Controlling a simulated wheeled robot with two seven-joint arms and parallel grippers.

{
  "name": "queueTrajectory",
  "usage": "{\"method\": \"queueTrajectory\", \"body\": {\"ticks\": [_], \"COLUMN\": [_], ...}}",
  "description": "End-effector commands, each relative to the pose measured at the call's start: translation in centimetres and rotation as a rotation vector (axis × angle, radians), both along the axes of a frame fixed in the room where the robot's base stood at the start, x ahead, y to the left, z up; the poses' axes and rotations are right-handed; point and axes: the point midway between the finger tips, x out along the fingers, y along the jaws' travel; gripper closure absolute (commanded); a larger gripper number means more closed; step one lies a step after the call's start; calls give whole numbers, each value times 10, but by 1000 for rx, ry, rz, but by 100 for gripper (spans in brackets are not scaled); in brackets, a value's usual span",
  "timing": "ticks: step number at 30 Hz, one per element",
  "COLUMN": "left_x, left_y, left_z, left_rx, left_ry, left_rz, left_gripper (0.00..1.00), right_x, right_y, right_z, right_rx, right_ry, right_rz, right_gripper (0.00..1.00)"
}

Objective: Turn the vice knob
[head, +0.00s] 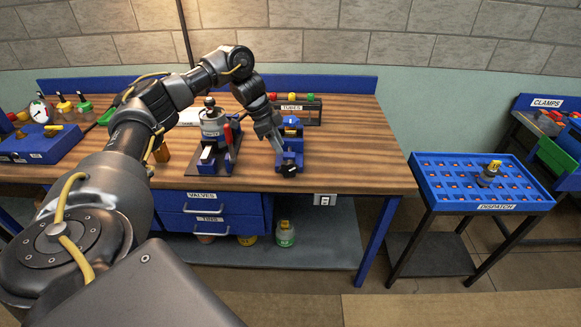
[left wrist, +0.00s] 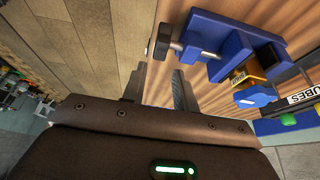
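The blue vice (head: 291,147) stands near the front edge of the wooden workbench. Its dark round knob (head: 289,169) faces the front edge. In the left wrist view the vice (left wrist: 230,45) is at the upper right, and its knob (left wrist: 162,41) on a grey screw is at the top middle. My left gripper (head: 277,141) is just left of the vice. In the left wrist view my left gripper (left wrist: 158,88) shows two fingers apart with nothing between them, short of the knob. My right gripper is out of view.
The bench top (head: 355,150) right of the vice is clear. A blue dispatch tray (head: 450,190) stands farther right.

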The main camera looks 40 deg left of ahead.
Motion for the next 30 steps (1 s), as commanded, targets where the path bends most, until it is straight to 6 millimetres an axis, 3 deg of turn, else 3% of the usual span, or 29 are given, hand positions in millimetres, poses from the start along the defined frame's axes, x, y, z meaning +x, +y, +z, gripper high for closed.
{"method": "queueTrajectory", "body": {"ticks": [8, 16, 21, 30], "left_x": [1, 11, 18, 24], "left_y": [-2, -17, -25, -31], "left_z": [-9, -54, -77, -98], "left_rx": [-3, -4, -2, -2], "left_ry": [4, 7, 6, 2], "left_rz": [3, 4, 5, 4], "left_gripper": [71, 71, 71, 71], "right_x": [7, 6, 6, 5], "right_y": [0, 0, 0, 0], "right_z": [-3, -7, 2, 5], "right_rx": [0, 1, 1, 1], "right_ry": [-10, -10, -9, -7], "right_rz": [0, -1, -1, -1], "right_gripper": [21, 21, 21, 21]}}
